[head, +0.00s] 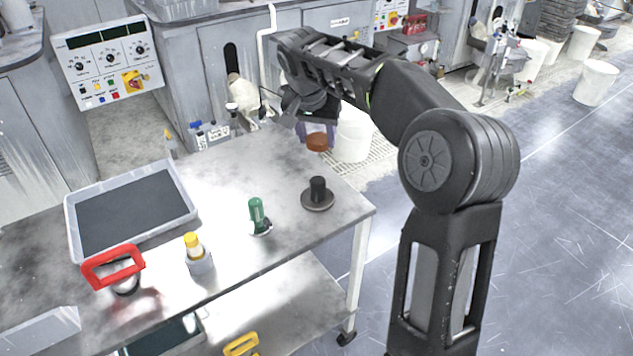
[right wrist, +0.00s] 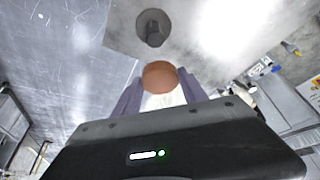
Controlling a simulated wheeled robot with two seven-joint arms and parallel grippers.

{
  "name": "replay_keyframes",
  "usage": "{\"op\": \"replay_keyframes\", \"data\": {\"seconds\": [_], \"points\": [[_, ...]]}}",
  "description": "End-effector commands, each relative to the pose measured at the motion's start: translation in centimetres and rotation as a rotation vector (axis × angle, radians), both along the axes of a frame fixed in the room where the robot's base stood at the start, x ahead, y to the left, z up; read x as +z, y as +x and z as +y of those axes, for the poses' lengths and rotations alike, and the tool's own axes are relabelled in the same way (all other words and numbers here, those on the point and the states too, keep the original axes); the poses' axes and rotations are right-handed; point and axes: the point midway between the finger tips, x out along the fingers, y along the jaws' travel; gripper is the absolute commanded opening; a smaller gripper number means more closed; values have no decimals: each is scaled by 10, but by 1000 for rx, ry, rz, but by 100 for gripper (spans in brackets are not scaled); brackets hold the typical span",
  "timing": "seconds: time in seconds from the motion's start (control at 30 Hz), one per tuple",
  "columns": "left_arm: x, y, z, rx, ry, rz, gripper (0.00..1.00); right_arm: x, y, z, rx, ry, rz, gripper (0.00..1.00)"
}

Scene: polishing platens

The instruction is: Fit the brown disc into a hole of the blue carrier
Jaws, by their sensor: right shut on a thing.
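The brown disc (head: 317,142) is held out past the far right edge of the metal table, at the tip of my right gripper (head: 317,133). In the right wrist view the disc (right wrist: 160,75) sits between the two purple-grey fingers, and my right gripper (right wrist: 160,84) is shut on it. The gripper points down, with its body partly hidden by my own arm in the head view. I cannot make out a blue carrier in either view. My left gripper is not in view.
The metal table (head: 285,165) bears a black knobbed weight (head: 318,196), a green-handled tool (head: 257,215), a yellow-capped bottle (head: 197,252), a red-handled tool (head: 113,267) and a grey tray (head: 185,205) with a dark mat. White buckets (head: 354,135) stand behind. The table's middle is clear.

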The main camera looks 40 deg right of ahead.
Motion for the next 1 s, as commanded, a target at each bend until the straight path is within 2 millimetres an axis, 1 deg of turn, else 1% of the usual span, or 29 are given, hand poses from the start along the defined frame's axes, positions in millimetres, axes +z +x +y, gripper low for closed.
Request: {"op": "replay_keyframes", "data": {"seconds": [0.07,0.17,0.27,0.4,0.5,0.6,0.87,0.97,1.0], "points": [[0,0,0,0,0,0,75,0,0,0,0,-1,-1,5],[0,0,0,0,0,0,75,-4,0,0,0,0,0,5],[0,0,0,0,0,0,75,-18,-1,0,-1,0,3,5],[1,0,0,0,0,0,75,-43,-1,0,0,0,4,5],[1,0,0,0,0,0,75,-57,0,0,0,0,1,5],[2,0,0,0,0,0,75,-62,0,0,0,0,0,5],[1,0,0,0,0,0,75,-63,0,0,0,-1,-1,5],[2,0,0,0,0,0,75,-71,0,0,1,0,2,5],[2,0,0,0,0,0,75,-77,0,0,1,0,3,5]]}}
